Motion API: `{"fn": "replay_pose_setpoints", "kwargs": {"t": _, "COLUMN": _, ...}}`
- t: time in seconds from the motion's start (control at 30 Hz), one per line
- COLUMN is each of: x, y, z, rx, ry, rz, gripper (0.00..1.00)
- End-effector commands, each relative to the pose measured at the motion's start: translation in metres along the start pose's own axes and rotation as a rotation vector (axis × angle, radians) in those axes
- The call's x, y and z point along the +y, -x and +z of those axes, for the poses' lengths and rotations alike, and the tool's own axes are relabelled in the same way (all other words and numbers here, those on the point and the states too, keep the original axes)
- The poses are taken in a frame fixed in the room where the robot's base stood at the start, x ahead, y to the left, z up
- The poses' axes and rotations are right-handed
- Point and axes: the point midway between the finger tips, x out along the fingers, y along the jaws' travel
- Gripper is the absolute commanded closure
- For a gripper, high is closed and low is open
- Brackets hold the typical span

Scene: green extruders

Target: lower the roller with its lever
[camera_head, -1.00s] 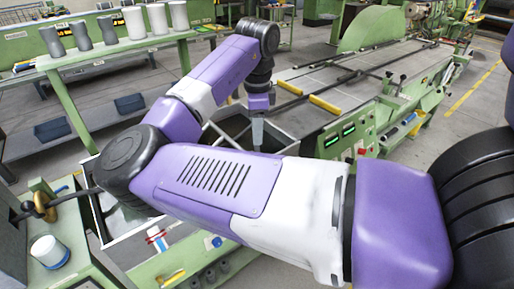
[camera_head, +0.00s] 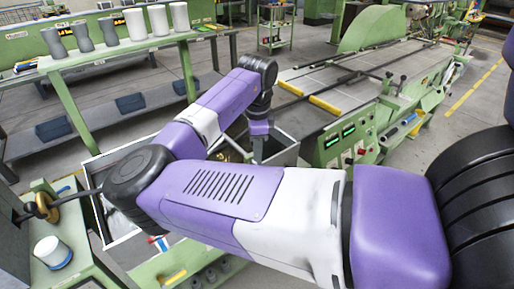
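My gripper (camera_head: 258,150) hangs pointing down at the far end of my purple and white arm, in the upper middle of the head view. It is over or just in front of a grey-walled open bin (camera_head: 284,157). Its fingertips are small and partly lost against the bin, so their opening does not show. Thin upright levers with dark knobs (camera_head: 402,79) stand on the green machine to its right, apart from it. I cannot tell which lever belongs to the roller. No roller can be clearly made out; my arm hides much of the middle.
A green shelf (camera_head: 85,68) with grey and white cylinders stands at upper left. A green control panel (camera_head: 345,138) is just right of the bin. A brass-coloured collar (camera_head: 43,206) and a white cup (camera_head: 51,252) are at lower left. Grey floor is open at far right.

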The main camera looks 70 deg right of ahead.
Motion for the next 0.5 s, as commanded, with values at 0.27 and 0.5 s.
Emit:
{"fn": "replay_pose_setpoints", "kwargs": {"t": 0.27, "x": 0.0002, "y": 0.0003, "z": -0.0002, "rx": 0.0, "ry": 0.0, "rz": 0.001, "gripper": 1.0}}
{"fn": "replay_pose_setpoints", "kwargs": {"t": 0.5, "x": 0.0002, "y": 0.0004, "z": -0.0003, "rx": 0.0, "ry": -0.001, "rz": 0.001, "gripper": 1.0}}
